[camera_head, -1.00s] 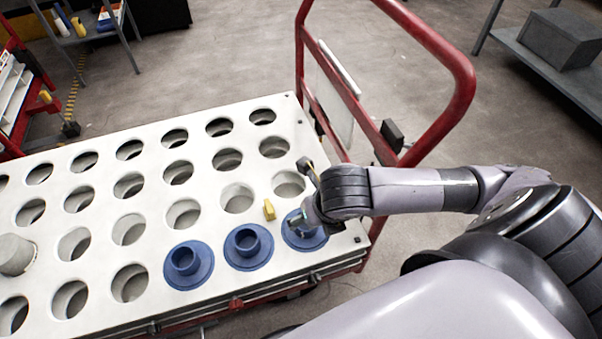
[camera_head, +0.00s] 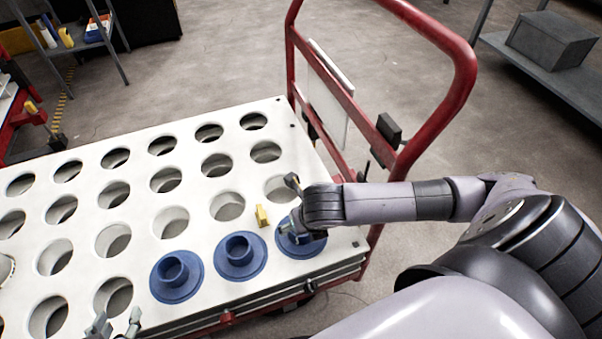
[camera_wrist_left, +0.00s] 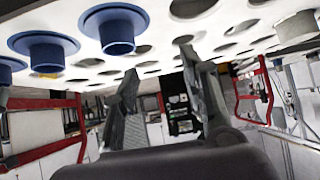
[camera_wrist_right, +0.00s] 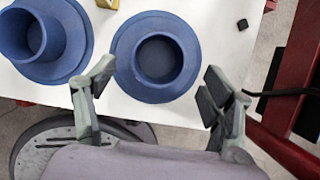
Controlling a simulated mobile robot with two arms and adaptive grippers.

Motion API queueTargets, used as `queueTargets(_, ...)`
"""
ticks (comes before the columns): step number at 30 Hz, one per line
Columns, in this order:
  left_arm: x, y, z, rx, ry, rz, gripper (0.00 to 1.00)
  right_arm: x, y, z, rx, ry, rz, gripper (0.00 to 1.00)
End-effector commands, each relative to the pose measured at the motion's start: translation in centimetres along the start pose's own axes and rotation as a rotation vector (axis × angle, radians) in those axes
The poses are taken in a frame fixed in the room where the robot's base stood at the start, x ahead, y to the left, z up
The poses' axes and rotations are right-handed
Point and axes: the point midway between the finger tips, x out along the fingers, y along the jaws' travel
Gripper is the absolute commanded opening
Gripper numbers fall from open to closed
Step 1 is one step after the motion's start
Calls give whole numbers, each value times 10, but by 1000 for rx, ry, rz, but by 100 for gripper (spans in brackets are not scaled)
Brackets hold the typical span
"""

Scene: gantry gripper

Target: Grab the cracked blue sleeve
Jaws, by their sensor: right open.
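Three blue flanged sleeves sit in a row along the near right edge of the white perforated tray (camera_head: 84,188): left sleeve (camera_head: 176,285), middle sleeve (camera_head: 240,257) and right sleeve (camera_head: 312,248). I cannot make out a crack on any. My right gripper (camera_head: 293,222) is over the right sleeve and partly hides it. In the right wrist view my right gripper (camera_wrist_right: 158,84) is open and empty, its fingers either side of the near part of that sleeve (camera_wrist_right: 157,92). My left gripper (camera_head: 117,322) is at the bottom edge, fingers apart, left of the left sleeve; its fingers (camera_wrist_left: 155,68) also look empty in the left wrist view.
A small yellow piece (camera_head: 262,215) stands on the tray beside the right sleeve. Several tray holes are empty. A red cart handle (camera_head: 462,75) rises behind the right end of the tray. A grey box (camera_head: 551,40) sits on a shelf at the far right.

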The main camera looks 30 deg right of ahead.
Motion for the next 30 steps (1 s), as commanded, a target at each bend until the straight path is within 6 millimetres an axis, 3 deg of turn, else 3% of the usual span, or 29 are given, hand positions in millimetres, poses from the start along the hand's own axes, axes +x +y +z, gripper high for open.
queueTargets(15, 0, 10, -74, 2, 371, 22, 40, 50, 2, 0, -1, 0, 0, 76)
queueTargets(23, -1, 10, -77, 2, 387, 23, 40, 51, 2, 1, 0, 0, 0, 76)
queueTargets(30, -1, 10, -77, 2, 386, 23, 40, 51, 2, 1, 0, 0, 0, 61)
